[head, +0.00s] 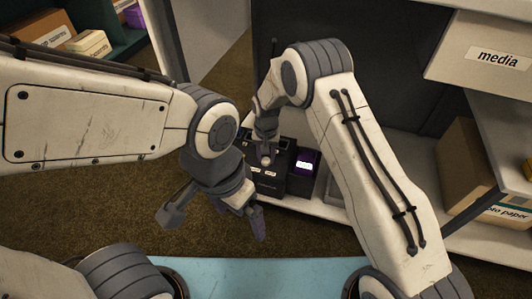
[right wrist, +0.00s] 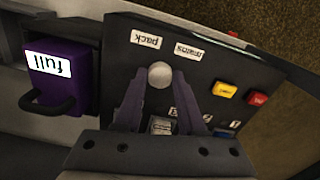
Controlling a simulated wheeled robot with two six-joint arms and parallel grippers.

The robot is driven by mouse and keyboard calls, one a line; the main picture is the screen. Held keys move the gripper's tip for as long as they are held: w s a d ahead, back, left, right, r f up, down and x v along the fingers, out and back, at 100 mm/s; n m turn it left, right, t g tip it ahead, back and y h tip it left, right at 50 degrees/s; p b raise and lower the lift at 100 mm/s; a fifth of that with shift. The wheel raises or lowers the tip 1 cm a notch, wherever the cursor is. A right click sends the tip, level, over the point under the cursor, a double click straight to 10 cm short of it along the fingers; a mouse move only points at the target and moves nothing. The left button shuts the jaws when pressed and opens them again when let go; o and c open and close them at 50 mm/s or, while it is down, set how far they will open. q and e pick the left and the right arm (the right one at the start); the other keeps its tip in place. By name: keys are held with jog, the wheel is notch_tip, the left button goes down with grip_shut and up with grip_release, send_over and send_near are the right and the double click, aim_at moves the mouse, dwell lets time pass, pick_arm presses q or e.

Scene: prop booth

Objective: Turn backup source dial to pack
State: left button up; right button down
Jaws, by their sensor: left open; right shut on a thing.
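The backup source dial (right wrist: 160,74) is a small pale round knob on a dark control box (right wrist: 125,62). Labels reading "pack" (right wrist: 146,40) and "mains" (right wrist: 189,50) sit beyond it. My right gripper (right wrist: 160,84) is shut on the dial, with a finger at each side. Which label the dial points to cannot be told. In the head view my right gripper (head: 265,150) reaches down onto the control box (head: 271,183). My left gripper (head: 213,220) is open and empty, lower and nearer, apart from the box.
A purple pack (right wrist: 58,72) labelled "full", with a dark handle, sits beside the box; it also shows in the head view (head: 305,162). Yellow (right wrist: 225,89), red (right wrist: 258,98) and blue buttons lie near the right finger. A "media" box (head: 485,55) stands at upper right.

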jog(key=n+p, duration=0.1)
jog(key=p, duration=0.1)
jog(key=n+p, duration=0.1)
jog(key=n, duration=0.1)
jog(key=shift+r+n+p, duration=0.25)
jog(key=shift+n+p, duration=0.05)
jog(key=shift+p, duration=0.1)
jog(key=n+p, duration=0.2)
jog(key=n, duration=0.1)
jog(key=shift+n+p, duration=0.3)
jog(key=shift+p, duration=0.05)
jog(key=n+p, duration=0.1)
jog(key=n, duration=0.2)
jog(key=shift+f+n+p, duration=0.15)
jog(key=shift+n+p, duration=0.15)
jog(key=shift+p, duration=0.1)
jog(key=n+p, duration=0.1)
jog(key=n, duration=0.3)
jog(key=shift+n, duration=0.4)
jog(key=shift+f, duration=0.1)
jog(key=c, duration=0.5)
grip_release()
